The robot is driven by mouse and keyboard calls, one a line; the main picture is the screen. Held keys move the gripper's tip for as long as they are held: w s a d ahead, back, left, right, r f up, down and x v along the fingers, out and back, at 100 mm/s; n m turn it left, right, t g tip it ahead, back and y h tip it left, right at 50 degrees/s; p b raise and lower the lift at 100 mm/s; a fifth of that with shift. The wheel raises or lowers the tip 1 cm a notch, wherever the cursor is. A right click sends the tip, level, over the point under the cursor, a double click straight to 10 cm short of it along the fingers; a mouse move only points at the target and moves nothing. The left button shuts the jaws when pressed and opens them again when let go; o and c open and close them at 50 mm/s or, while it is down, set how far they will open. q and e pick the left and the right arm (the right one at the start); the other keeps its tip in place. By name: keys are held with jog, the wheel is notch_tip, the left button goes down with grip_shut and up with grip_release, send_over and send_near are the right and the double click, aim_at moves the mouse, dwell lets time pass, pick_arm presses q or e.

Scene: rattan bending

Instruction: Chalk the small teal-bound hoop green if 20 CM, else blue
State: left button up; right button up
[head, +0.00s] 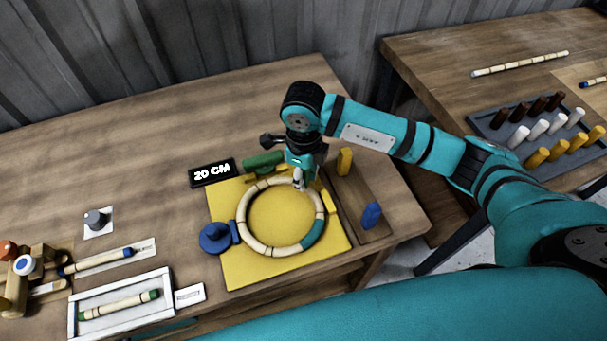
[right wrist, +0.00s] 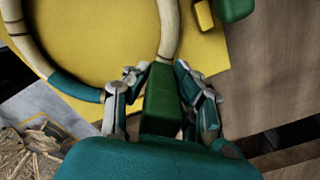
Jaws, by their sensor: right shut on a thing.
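The teal-bound hoop (head: 243,219), pale with dark bands and a teal wrap (head: 313,234), lies on the yellow board (head: 228,272). A black sign (head: 212,172) beside it reads "20 CM". My right gripper (head: 299,182) is over the hoop's far right rim. In the right wrist view, my right gripper (right wrist: 160,100) is shut on a green chalk block (right wrist: 161,104). The block's tip meets the hoop's rim in that view; whether it touches is unclear. No green mark shows on the hoop. My left gripper is not in view.
A tray (head: 348,190) at right holds a yellow block (head: 345,161) and a blue block (head: 371,215). A green fixture (head: 263,162) and a blue round fixture (head: 214,237) flank the hoop. A framed tray (head: 166,283) holds a rattan piece at left.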

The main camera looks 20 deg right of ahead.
jog(key=shift+f, duration=0.15)
dwell(1.1)
jog(key=shift+r+p, duration=1.65)
jog(key=shift+r, duration=1.95)
jog(key=shift+d, duration=0.1)
